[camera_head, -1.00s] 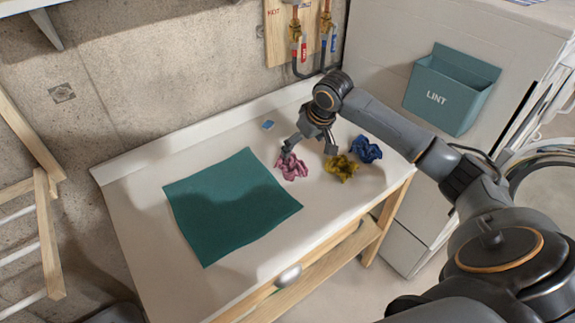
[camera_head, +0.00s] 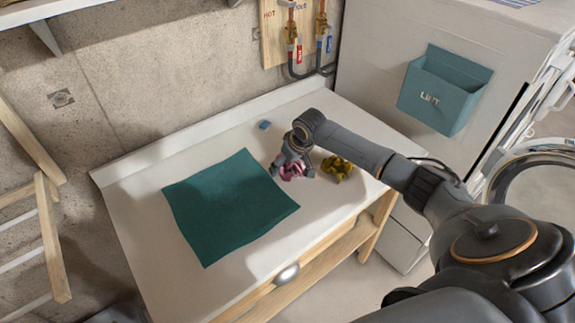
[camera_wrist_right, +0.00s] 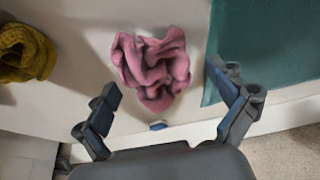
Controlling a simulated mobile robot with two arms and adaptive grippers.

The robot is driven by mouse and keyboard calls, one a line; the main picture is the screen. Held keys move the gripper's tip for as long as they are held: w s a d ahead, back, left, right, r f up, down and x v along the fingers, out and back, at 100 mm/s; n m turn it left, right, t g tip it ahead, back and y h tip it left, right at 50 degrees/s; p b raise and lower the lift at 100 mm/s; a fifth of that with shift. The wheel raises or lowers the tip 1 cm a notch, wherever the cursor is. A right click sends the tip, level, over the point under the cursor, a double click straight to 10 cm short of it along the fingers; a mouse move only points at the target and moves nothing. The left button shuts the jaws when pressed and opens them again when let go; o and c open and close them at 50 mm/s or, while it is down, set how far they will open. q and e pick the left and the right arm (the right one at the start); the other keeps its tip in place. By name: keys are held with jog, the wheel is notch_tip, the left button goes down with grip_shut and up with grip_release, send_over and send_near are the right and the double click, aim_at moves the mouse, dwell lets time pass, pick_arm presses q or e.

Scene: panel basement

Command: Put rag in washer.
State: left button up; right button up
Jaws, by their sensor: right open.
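A crumpled pink rag (camera_head: 291,171) lies on the white table, partly hidden by my right gripper in the head view. A crumpled yellow rag (camera_head: 337,169) lies to its right. My right gripper (camera_head: 292,172) is open above the pink rag. The yellow rag (camera_wrist_right: 24,53) shows at the left edge there. The washer is partly seen as a white machine (camera_head: 410,40) with a round open door (camera_head: 535,185) at the right. My left gripper is not in view.
A teal cloth (camera_head: 228,207) lies flat on the white table (camera_head: 140,225), left of the rags. A small blue item (camera_head: 264,125) lies near the back. A teal LINT bin (camera_head: 440,92) hangs on the machine's side. A wooden rack (camera_head: 48,235) stands at the left.

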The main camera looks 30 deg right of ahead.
jog(key=c, duration=1.1)
jog(key=shift+r, duration=0.15)
